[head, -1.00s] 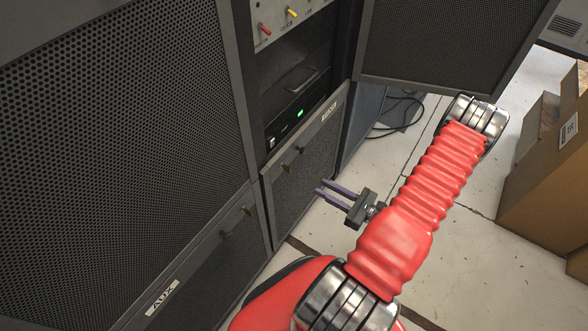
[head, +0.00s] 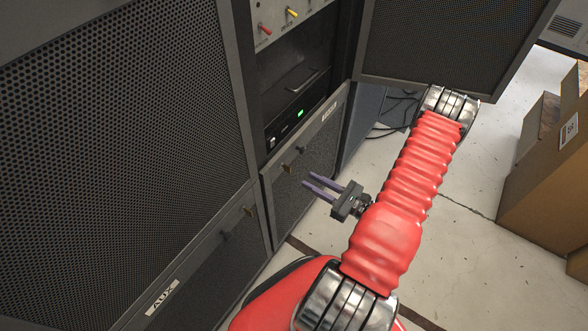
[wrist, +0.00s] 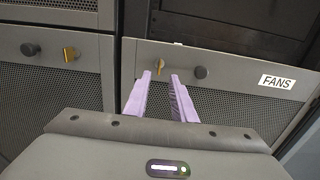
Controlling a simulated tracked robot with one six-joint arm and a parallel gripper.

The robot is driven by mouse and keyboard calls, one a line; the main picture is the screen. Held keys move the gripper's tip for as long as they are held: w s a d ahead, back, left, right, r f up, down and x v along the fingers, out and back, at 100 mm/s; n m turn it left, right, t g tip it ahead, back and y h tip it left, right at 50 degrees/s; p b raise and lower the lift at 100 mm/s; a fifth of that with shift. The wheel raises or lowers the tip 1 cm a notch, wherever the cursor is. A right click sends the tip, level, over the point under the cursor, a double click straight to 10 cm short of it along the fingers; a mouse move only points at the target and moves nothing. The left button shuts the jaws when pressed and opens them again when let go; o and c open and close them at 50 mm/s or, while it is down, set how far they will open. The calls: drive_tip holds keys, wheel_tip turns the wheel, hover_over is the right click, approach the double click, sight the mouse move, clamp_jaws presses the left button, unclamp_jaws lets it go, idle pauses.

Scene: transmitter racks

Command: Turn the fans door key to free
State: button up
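The fans door (wrist: 225,82) is a low mesh panel with a white FANS label (wrist: 277,81); it also shows in the head view (head: 308,160). Its brass key (wrist: 160,66) sits upright near the door's upper left, left of a dark round knob (wrist: 199,72). In the head view the key (head: 287,168) is small. My gripper (wrist: 161,76) has two lilac fingers, parted and empty. In the wrist view the fingertips lie just below the key, one to each side in the picture. In the head view my gripper (head: 308,180) stands in front of the door, apart from the key.
The neighbouring AUX door (head: 180,285) has its own knob and brass key (wrist: 71,54). An open mesh door (head: 445,45) hangs above my arm. Cardboard boxes (head: 550,170) stand at the right. Cables lie on the floor behind the rack.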

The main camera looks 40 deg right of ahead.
drive_tip(key=x, duration=0.8)
drive_tip(key=shift+w+a, duration=0.2)
drive_tip(key=shift+w, duration=0.15)
clamp_jaws()
drive_tip(key=shift+d, duration=0.3)
drive_tip(key=shift+a, duration=0.1)
